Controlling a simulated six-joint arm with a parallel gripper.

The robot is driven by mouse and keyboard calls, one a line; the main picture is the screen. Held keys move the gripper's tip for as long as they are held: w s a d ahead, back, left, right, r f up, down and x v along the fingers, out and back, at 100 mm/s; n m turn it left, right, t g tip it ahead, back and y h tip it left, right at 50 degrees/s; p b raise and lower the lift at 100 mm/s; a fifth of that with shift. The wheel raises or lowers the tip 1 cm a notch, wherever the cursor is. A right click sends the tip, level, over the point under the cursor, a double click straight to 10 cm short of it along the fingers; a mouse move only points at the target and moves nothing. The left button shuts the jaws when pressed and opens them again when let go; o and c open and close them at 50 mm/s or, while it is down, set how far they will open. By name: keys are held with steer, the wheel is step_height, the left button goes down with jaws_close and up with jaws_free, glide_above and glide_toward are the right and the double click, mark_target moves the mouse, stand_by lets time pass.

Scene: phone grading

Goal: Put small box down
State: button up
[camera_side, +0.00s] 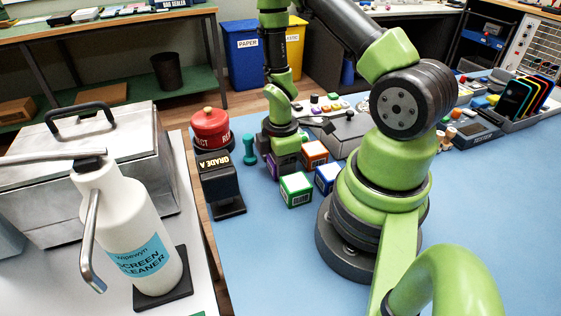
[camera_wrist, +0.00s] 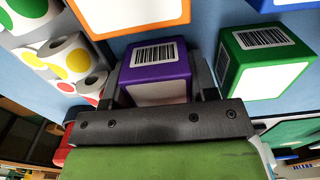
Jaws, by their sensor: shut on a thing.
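My gripper (camera_wrist: 165,88) is shut on a small purple box (camera_wrist: 157,62) with a barcode and a white label face; the box sits between the two dark fingers in the wrist view. In the side view my gripper is low over the blue mat, and only a sliver of the purple box (camera_side: 272,165) shows beside it. Whether the box touches the mat is hard to tell. A green box (camera_side: 296,189) stands just in front of it, an orange box (camera_side: 314,153) behind to the right, and a blue box (camera_side: 327,177) to the right.
Sticker rolls (camera_wrist: 66,52) lie close by in the wrist view. The front of the blue mat (camera_side: 265,265) is clear.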

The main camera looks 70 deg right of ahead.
steer(key=shift+f, duration=0.1)
steer(key=o, duration=0.6)
steer(key=shift+o, duration=0.2)
steer(key=a+r+m+t, duration=0.2)
steer(key=a+r+m, duration=0.1)
steer(key=r, duration=0.9)
steer(key=a+r+m+t, duration=0.2)
steer(key=a+r+m, duration=0.2)
steer(key=r, duration=0.9)
steer(key=s+a+r+m+t+y, duration=0.2)
steer(key=s+a+r+m+t, duration=0.1)
steer(key=s+a+r+m, duration=0.2)
steer(key=shift+s+a+r+m, duration=0.35)
steer(key=shift+s+r+m, duration=0.15)
steer(key=shift+s+r, duration=0.1)
